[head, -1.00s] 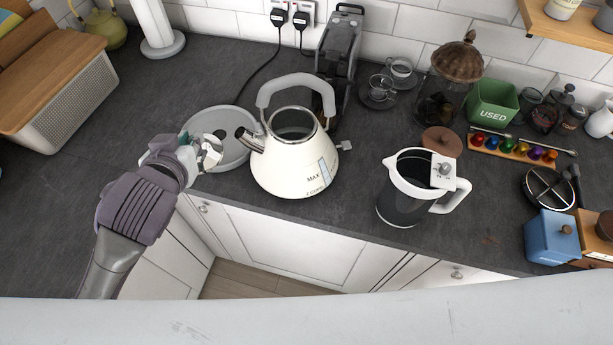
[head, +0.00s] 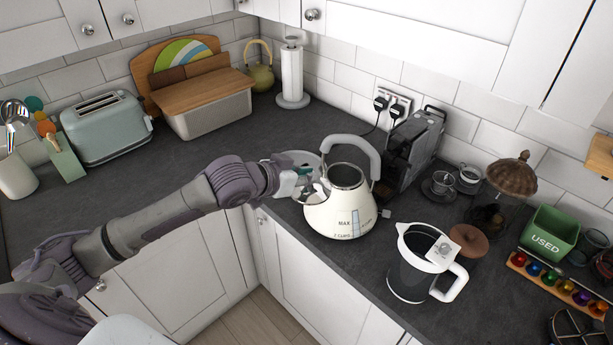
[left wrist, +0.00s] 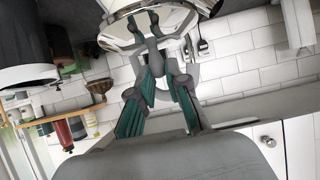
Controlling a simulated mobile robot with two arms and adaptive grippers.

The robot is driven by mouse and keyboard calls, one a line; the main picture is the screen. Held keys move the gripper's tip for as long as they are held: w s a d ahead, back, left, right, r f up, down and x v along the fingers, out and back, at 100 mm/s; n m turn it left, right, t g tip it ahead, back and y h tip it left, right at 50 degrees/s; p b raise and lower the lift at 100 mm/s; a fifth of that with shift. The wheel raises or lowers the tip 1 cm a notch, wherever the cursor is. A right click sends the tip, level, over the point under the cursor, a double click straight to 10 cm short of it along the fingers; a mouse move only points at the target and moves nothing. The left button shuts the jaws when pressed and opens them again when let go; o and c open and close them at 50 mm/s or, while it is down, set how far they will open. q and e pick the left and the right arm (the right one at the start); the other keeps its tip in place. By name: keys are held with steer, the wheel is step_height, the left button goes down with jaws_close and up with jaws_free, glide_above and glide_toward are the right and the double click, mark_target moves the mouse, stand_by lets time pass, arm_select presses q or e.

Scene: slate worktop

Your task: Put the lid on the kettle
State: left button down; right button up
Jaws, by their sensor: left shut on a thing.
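The cream kettle (head: 341,213) stands upright on the dark worktop with its round top open and its grey handle arching over it. In the left wrist view my left gripper (left wrist: 158,66) is shut on the knob of the polished metal lid (left wrist: 118,30), which mirrors the fingers. In the head view the lid is mostly hidden by the gripper, so its exact gap to the kettle cannot be told. My right gripper is not in view.
A toaster (head: 105,128) and bread bin (head: 208,112) stand at the left.

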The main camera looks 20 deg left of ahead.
arm_select(q)
steer(key=shift+b+x, duration=1.05)
steer(key=shift+x, duration=0.65)
steer(key=shift+w+d+b, duration=0.4)
steer(key=shift+w+d, duration=0.1)
steer(key=shift+w, duration=0.65)
steer(key=shift+w+d+b, duration=0.45)
steer(key=shift+w, duration=0.75)
steer(key=shift+w+d+b, duration=0.4)
steer(key=shift+w+d, duration=0.1)
steer(key=shift+w, duration=0.65)
steer(key=shift+w+d+b, duration=0.2)
steer(key=shift+w, duration=0.25)
steer(key=shift+w+d+b, duration=0.15)
steer(key=shift+w+d, duration=0.05)
steer(key=shift+w, duration=0.25)
steer(key=shift+f+p, duration=0.1)
steer(key=shift+p, duration=0.2)
steer(key=shift+s+f, duration=0.1)
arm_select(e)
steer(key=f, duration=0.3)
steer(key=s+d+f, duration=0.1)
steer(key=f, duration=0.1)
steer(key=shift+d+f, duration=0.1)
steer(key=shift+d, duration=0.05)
arm_select(q)
steer(key=shift+p, duration=0.5)
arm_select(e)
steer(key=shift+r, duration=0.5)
